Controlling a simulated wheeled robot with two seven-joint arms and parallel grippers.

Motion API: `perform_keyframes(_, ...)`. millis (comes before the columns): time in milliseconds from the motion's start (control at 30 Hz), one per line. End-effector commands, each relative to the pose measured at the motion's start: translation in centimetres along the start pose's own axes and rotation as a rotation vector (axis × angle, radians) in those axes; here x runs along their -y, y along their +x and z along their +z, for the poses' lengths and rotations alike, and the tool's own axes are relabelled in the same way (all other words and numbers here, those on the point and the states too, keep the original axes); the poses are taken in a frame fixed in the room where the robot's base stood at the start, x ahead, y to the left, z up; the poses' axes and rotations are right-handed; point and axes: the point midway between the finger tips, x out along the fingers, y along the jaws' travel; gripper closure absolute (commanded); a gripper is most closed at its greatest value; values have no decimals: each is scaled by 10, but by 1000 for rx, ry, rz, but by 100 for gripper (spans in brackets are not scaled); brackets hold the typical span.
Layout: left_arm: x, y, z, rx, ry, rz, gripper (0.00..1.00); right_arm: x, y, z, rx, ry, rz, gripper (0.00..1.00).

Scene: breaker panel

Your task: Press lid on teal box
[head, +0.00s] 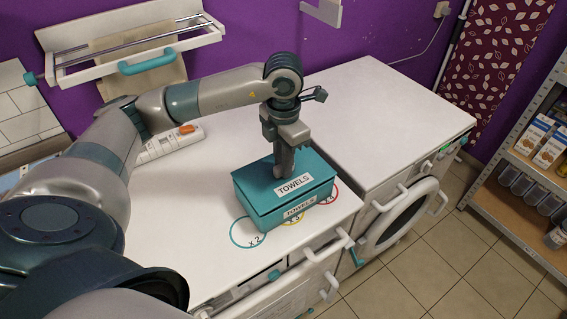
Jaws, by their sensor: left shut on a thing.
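The teal box (298,212) with a "TOWELS" label stands on the white top of the left machine, near its front edge. Its teal lid (257,188), also labelled "TOWELS", lies over the box, and a seam shows between them along the front. I cannot tell whether the lid is fully seated. My left gripper (283,170) points down at the middle of the lid, with its fingers shut on the lid. The fingers hide the part they hold. My right gripper is not in view.
Circles marked on the white top (217,165) show around the box, one reading "x 2". A power strip (170,143) lies behind to the left. A drying rack (130,50) is on the purple wall. The right machine's top (385,110) is clear. Shelves (530,170) stand at right.

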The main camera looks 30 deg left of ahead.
Motion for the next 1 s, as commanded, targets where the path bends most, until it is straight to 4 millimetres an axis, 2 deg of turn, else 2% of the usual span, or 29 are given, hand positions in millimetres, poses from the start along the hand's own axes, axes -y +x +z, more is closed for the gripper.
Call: perform_keyframes(1000, 0, 3, 0, 0, 0, 0, 100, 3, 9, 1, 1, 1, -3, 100)
